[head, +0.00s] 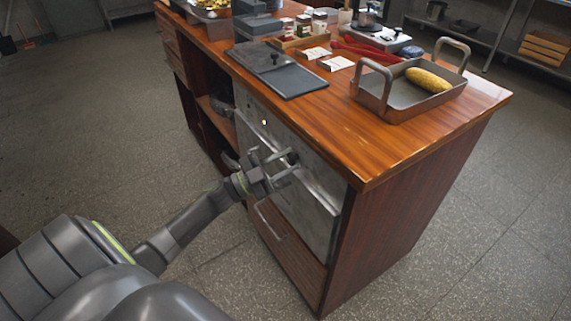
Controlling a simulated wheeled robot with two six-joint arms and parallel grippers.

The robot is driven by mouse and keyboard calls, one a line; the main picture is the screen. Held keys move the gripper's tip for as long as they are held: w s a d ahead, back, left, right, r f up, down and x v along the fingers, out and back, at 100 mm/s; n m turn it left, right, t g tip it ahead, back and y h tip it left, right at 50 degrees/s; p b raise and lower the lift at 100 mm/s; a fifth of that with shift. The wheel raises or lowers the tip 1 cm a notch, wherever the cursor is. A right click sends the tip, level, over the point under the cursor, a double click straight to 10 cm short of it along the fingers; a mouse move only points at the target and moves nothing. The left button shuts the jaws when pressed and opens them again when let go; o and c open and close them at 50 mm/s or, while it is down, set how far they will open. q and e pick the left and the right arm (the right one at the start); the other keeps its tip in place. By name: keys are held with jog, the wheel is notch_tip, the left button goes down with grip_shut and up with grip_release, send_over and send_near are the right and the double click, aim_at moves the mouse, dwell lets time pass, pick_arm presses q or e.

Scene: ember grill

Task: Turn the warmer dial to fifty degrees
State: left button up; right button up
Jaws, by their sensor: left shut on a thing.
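The warmer has a grey metal front panel (318,200) set into the side of the wooden counter. A small amber light (264,122) glows near the panel's upper left. My left gripper (290,163) is at the upper part of the panel, its fingers shut on a small dark knob (293,157), which looks like the dial. The fingers cover much of the knob, and its pointer and any degree marks cannot be read. My right gripper is not in view.
A roasting tray (398,112) with a corn cob (428,80) stands on the counter (350,135) above. A dark slab (295,82), cards and jars lie further back. A drawer handle (270,222) sits below my gripper.

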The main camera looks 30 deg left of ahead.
pick_arm(q)
jog(key=m+g, duration=0.1)
jog(key=m, duration=0.2)
jog(key=m+g+h, duration=0.1)
jog(key=m, duration=0.2)
jog(key=shift+g, duration=0.3)
jog(key=m+g, duration=0.2)
jog(key=m, duration=0.2)
jog(key=shift+r+m, duration=0.15)
jog(key=shift+m, duration=0.25)
jog(key=m+y+p, duration=0.1)
jog(key=m, duration=0.2)
jog(key=shift+r+g, duration=0.1)
jog(key=shift+g, duration=0.3)
jog(key=shift+m+y+p, duration=0.5)
jog(key=shift+m+p, duration=0.1)
jog(key=shift+m, duration=0.6)
jog(key=shift+m+g+y+p, duration=0.3)
jog(key=shift+m, duration=0.2)
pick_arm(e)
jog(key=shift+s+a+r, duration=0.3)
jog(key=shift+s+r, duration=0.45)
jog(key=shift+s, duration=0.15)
pick_arm(q)
jog(key=shift+m, duration=0.3)
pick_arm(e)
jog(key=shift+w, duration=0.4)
